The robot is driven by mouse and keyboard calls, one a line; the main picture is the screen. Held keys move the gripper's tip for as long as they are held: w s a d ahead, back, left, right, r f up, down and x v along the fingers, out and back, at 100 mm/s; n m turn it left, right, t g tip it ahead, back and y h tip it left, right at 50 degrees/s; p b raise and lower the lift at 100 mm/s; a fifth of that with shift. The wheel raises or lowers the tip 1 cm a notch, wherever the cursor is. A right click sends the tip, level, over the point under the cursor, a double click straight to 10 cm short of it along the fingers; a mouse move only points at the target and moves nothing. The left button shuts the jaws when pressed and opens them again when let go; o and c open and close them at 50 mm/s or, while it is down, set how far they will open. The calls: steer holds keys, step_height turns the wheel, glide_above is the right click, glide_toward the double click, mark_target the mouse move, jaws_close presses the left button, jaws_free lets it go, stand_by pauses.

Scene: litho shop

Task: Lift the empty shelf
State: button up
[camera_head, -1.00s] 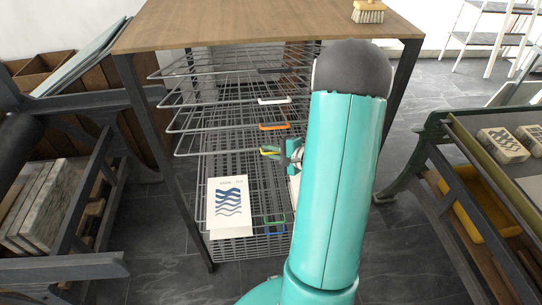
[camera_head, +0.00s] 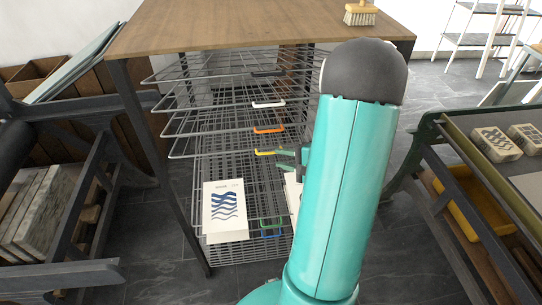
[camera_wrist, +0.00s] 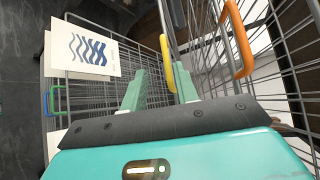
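A wire drying rack under the wooden tabletop holds tilted wire shelves with coloured front handles. The upper shelves with the black handle (camera_head: 268,73), white handle (camera_head: 268,104), orange handle (camera_head: 268,129) and yellow handle (camera_head: 269,152) look bare. A print with blue waves (camera_head: 224,208) lies lower, near the green handle (camera_head: 272,222) and blue handle (camera_head: 271,234). My gripper (camera_head: 279,159) is open just right of the yellow handle. In the wrist view, the yellow handle (camera_wrist: 164,48) shows between and beyond the open fingers (camera_wrist: 158,72); contact is unclear.
The wooden tabletop (camera_head: 250,24) overhangs the rack, with a brush (camera_head: 360,14) on it. A dark bench with slabs stands at left. A table with carved blocks (camera_head: 495,143) and a yellow tray (camera_head: 468,205) stands at right. My arm hides the rack's right side.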

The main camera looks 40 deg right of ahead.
steer(key=v, duration=0.7)
stand_by(0.3)
